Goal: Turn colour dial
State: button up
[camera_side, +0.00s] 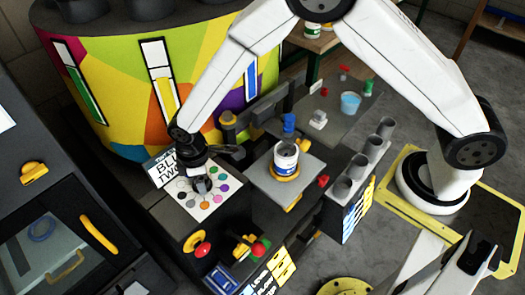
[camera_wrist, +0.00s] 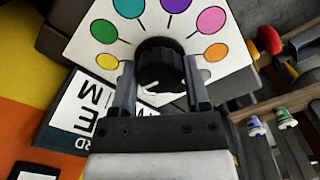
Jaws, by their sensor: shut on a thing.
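The colour dial (camera_wrist: 162,62) is a round black ribbed knob on a white panel (camera_wrist: 76,42). Lines run from it to coloured spots; yellow, green, teal, purple, pink and orange show in the wrist view. A white mark shows on the knob's side towards my gripper. My gripper (camera_wrist: 160,72) has one finger on each side of the knob and is shut on it. In the side view the dial (camera_side: 202,185) sits on the white panel (camera_side: 213,205), with my gripper (camera_side: 199,176) above it, partly hiding the panel.
A white can (camera_side: 285,157) stands on a grey platform to the right. A multicoloured drum (camera_side: 118,75) rises behind.

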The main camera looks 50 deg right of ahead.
jog(key=m, duration=0.5)
dwell(0.5)
jog(key=o, duration=1.3)
jog(key=shift+r, duration=3.95)
